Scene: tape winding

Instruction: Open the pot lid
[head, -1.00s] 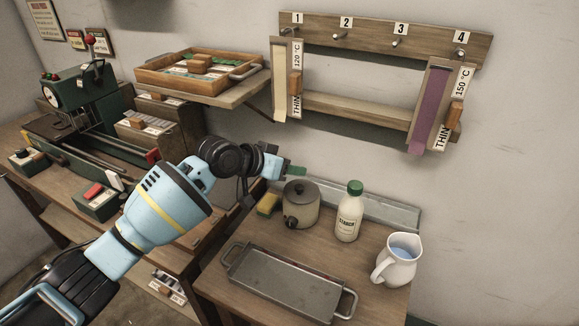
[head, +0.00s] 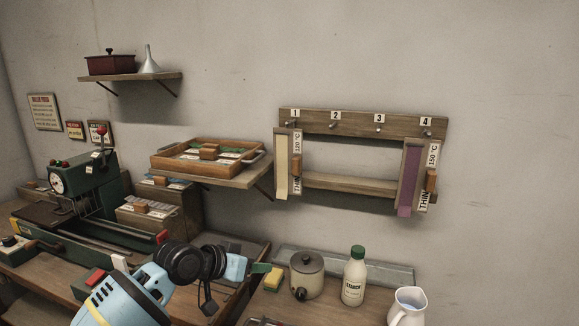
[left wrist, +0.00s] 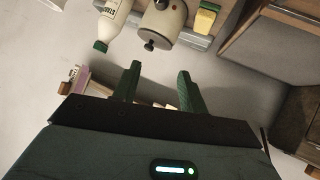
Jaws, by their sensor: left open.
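A beige pot (head: 306,278) with a dark lid (head: 307,262) stands on the table in the head view, the lid on it. It also shows upside down at the top of the left wrist view (left wrist: 170,24), with a dark knob towards my fingers. My left gripper (head: 262,268) is left of the pot in the head view, by a yellow sponge (head: 273,280). In the left wrist view its two green fingers (left wrist: 157,84) are apart with nothing between them, clear of the pot. My right gripper is not in view.
A white starch bottle (head: 353,282) with a green cap stands right of the pot, then a white pitcher (head: 407,309). A dark red lidded pot (head: 110,65) and a funnel (head: 150,62) sit on a high shelf. A wooden tray (head: 207,160) rests on a lower shelf.

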